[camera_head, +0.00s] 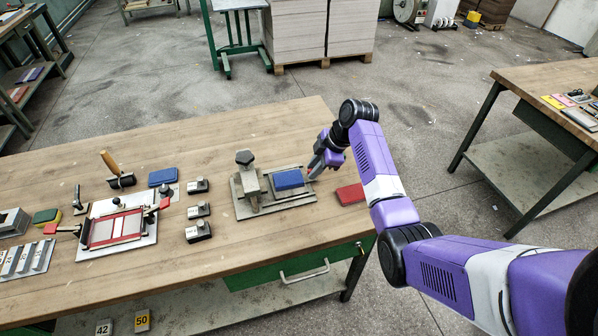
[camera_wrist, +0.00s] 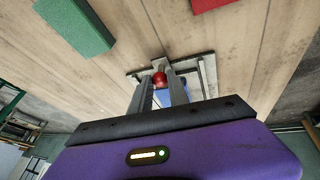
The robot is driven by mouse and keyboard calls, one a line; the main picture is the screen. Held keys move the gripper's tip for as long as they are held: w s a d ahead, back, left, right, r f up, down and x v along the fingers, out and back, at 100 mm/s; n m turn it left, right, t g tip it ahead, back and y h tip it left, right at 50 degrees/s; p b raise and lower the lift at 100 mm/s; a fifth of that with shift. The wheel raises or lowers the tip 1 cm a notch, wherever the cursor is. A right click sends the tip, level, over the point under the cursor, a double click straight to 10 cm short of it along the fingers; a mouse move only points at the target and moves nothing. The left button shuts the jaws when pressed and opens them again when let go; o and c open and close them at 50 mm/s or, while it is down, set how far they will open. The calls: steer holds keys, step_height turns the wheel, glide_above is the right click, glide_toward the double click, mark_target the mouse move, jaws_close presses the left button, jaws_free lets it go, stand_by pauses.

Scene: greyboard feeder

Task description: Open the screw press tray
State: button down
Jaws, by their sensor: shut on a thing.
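The screw press (camera_head: 247,184) stands on the wooden bench, with a dark knob on top of its grey body. Its grey tray (camera_head: 302,198) reaches out to the right of the body and bears a blue block (camera_head: 289,179). In the wrist view a red ball knob (camera_wrist: 159,79) sits between my two fingers, with part of the blue block behind it. My gripper (camera_head: 314,169) is shut on this knob at the tray's right end; in the wrist view its fingertips (camera_wrist: 161,82) point at the press. The head view hides the knob behind my gripper.
A red block (camera_head: 350,194) lies just right of the tray, near the bench edge. Several small black-and-grey devices (camera_head: 198,209) stand left of the press. A red-framed fixture (camera_head: 116,228) is farther left. The bench (camera_head: 262,131) is clear behind the press.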

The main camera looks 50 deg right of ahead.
steer(key=shift+d, duration=0.1)
steer(key=c, duration=1.3)
jaws_free()
steer(key=shift+o, duration=0.2)
steer(key=shift+r, duration=0.1)
steer(key=b+v, duration=0.1)
steer(key=v, duration=0.6)
steer(key=shift+s+r, duration=0.25)
